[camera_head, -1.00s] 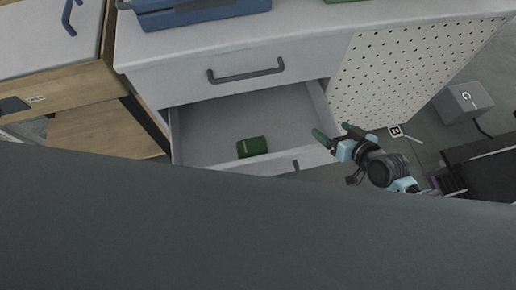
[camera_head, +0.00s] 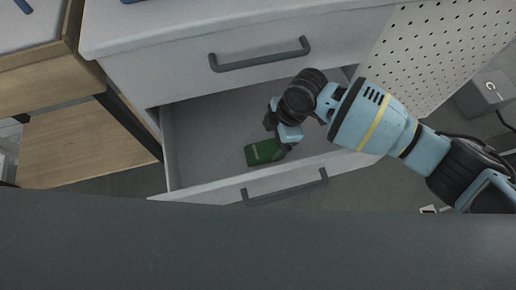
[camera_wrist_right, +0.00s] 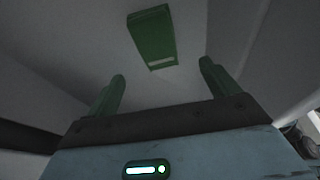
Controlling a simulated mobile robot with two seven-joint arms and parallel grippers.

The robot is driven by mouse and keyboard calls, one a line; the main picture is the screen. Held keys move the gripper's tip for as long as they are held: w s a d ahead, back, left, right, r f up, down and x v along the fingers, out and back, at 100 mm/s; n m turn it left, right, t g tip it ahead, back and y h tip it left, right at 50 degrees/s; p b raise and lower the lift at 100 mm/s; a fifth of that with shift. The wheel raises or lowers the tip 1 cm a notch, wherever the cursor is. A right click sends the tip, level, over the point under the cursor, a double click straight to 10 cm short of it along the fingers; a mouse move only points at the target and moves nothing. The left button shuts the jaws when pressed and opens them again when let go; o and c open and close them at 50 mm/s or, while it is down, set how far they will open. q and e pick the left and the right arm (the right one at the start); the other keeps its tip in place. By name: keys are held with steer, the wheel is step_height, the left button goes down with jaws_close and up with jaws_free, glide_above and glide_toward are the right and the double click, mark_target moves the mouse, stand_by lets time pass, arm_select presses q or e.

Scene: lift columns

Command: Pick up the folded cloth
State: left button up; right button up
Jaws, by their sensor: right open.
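The folded cloth (camera_head: 262,152) is a small dark green block lying on the floor of the open drawer (camera_head: 190,165). In the right wrist view the cloth (camera_wrist_right: 153,38) shows a pale stripe at its near end. My right gripper (camera_head: 283,140) reaches into the drawer from the right, at the cloth's right side. In the right wrist view its two green fingers (camera_wrist_right: 160,88) are apart, with nothing between them. The cloth lies ahead of the fingertips. In the head view the fingers are largely hidden by the gripper body. My left gripper is not in view.
A closed drawer with a dark handle (camera_head: 260,54) is above the open one. The open drawer's front has a handle (camera_head: 285,188). A pegboard panel (camera_head: 440,50) is on the right, with a grey box (camera_head: 487,92) beyond it. Wooden furniture (camera_head: 75,135) stands left.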

mark_target(264, 150)
steer(key=shift+d, duration=0.1)
steer(key=shift+b+x, duration=0.35)
steer(key=shift+x, duration=1.05)
steer(key=b+x, duration=0.1)
steer(key=x, duration=0.3)
steer(key=shift+w+d, duration=0.1)
steer(key=shift+w, duration=0.1)
steer(key=shift+f+b, duration=0.35)
steer(key=shift+f, duration=0.25)
steer(key=c, duration=1.1)
steer(key=shift+o, duration=0.2)
steer(key=shift+r, duration=0.1)
